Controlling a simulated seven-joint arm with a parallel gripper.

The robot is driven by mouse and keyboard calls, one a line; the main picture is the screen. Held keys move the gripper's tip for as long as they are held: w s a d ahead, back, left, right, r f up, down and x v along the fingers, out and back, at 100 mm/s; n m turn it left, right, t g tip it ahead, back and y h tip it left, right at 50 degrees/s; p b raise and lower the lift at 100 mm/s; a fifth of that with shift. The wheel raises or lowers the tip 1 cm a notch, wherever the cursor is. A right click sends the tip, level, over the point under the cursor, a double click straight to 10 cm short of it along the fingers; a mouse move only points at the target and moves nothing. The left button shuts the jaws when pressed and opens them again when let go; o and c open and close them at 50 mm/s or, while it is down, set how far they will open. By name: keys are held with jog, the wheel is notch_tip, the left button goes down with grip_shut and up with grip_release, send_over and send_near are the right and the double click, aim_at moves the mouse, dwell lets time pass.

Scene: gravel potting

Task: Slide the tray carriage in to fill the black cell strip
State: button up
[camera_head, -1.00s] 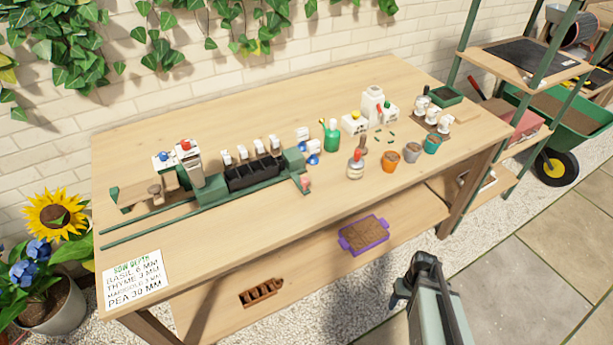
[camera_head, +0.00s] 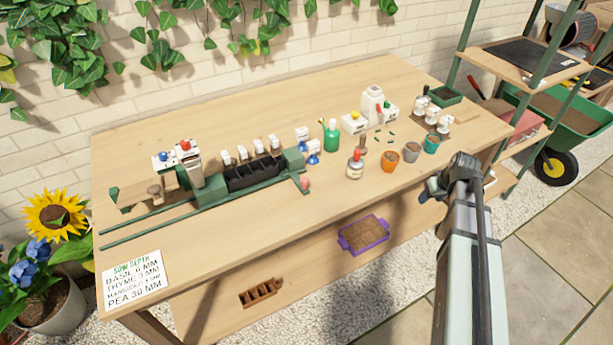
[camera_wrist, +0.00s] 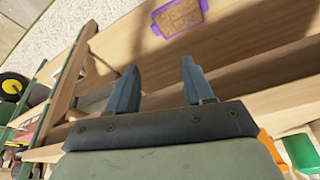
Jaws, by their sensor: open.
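The black cell strip (camera_head: 250,178) sits in the green carriage on the table, toward the left middle. The carriage's green end block (camera_head: 293,160) is at its right, with a green arm and a pinkish knob (camera_head: 304,184) at the front. Green rails (camera_head: 150,222) run to the left from it. A hopper with a red top (camera_head: 188,160) stands at the left of the strip. My gripper (camera_head: 430,187) is in front of the table's right front edge, well apart from the carriage. In the wrist view, my gripper (camera_wrist: 157,85) has its two fingers spread, with nothing between them.
Orange (camera_head: 390,161), grey (camera_head: 411,152) and teal pots (camera_head: 432,145) stand near the front right edge, beside a red-topped bottle (camera_head: 355,165). A purple tray (camera_head: 363,234) lies on the lower shelf. The front middle of the table is clear. A sowing card (camera_head: 135,284) lies at front left.

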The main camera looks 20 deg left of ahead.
jog(key=w+r+n+t, duration=0.1)
jog(key=w+r, duration=0.3)
jog(key=r, duration=0.4)
notch_tip(320, 180, up, 16)
jog(key=f+n+g+y, duration=0.1)
jog(key=n+g+y, duration=0.25)
jog(key=n, duration=0.85)
send_over(305, 179)
jog(key=d, duration=0.5)
jog(key=shift+g+h, duration=0.35)
jog(key=shift+h, duration=0.1)
jog(key=x, duration=1.2)
jog(key=shift+f, duration=0.2)
grip_shut()
